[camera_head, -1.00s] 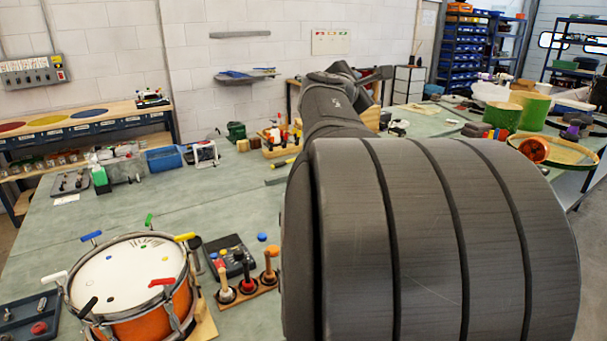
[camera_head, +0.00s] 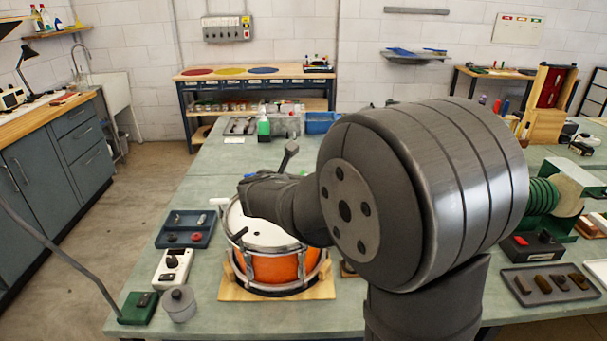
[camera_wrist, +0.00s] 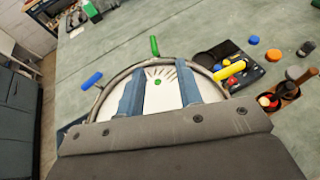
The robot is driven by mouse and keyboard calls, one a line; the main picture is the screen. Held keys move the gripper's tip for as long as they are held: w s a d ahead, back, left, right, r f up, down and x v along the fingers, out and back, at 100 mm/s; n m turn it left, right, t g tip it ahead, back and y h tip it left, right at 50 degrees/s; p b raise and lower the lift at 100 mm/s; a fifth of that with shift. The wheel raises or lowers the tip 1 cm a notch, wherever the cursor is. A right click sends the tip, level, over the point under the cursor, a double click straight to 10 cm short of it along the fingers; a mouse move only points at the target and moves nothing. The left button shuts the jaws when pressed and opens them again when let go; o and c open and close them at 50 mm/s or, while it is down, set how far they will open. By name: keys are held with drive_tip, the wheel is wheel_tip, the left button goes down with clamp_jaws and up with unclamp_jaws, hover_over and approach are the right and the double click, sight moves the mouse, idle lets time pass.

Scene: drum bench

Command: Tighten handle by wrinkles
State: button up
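The orange drum (camera_head: 272,268) stands on a wooden board on the bench, with my arm over it. Its white head also shows in the wrist view (camera_wrist: 160,98), with a fan of dark wrinkle lines (camera_wrist: 161,72) by a green dot near the rim. A green handle (camera_wrist: 154,46) is at the rim directly beyond those lines. A blue handle (camera_wrist: 91,81) is to its left, a yellow handle (camera_wrist: 229,70) to its right. A black handle (camera_head: 239,235) shows in the head view. My gripper (camera_wrist: 160,80) is open and empty above the drum head, fingers either side of the wrinkles.
Right of the drum in the wrist view are a dark button panel (camera_wrist: 224,62) and a rack (camera_wrist: 285,88) with upright tools. Left of the drum in the head view are a dark tray (camera_head: 187,229) and a white device (camera_head: 172,270).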

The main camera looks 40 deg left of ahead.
drive_tip(key=shift+n, duration=0.3)
drive_tip(key=x, duration=0.5)
drive_tip(key=a+x, duration=0.1)
drive_tip(key=x, duration=0.5)
drive_tip(key=s+f+x, duration=0.1)
drive_tip(key=x, duration=0.4)
drive_tip(key=shift+w+a+f, duration=0.2)
drive_tip(key=shift+a+f, duration=0.05)
drive_tip(key=shift+a, duration=0.15)
drive_tip(key=shift+c, duration=0.4)
clamp_jaws()
